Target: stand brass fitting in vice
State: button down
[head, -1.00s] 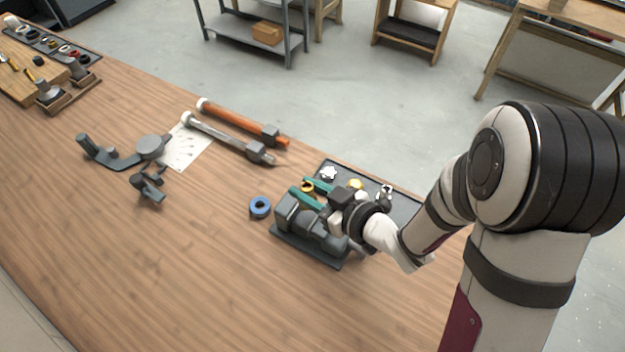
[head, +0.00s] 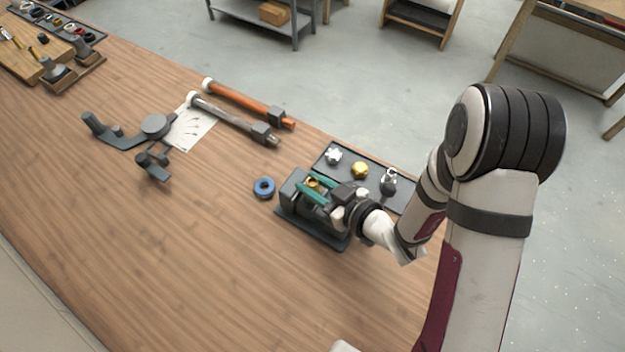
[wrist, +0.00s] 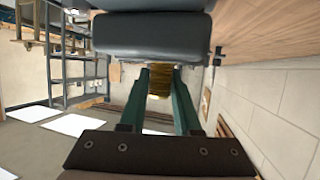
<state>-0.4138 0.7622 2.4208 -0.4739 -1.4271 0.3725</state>
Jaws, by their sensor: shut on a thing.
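The brass fitting (head: 313,182) is held between the two teal fingers of my gripper (head: 309,185). In the wrist view the ribbed brass fitting (wrist: 160,80) shows between the fingertips (wrist: 160,88), close to a dark grey vice jaw. The grey vice (head: 290,192) stands on the bench under my gripper, on a dark base plate. The fitting is at the top of the vice, by its jaws. My fingers and wrist cover part of the vice, so I cannot tell whether the fitting sits between the jaws or touches them.
A dark tray (head: 343,169) behind the vice holds a white fitting (head: 334,156), a yellow brass piece (head: 360,171) and a chrome valve (head: 388,183). Two pipe tools lie farther back. The front left bench is clear.

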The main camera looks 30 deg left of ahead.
aim_at(313, 181)
grip_release()
dwell(0.5)
dwell(0.4)
jog(key=shift+r, duration=2.55)
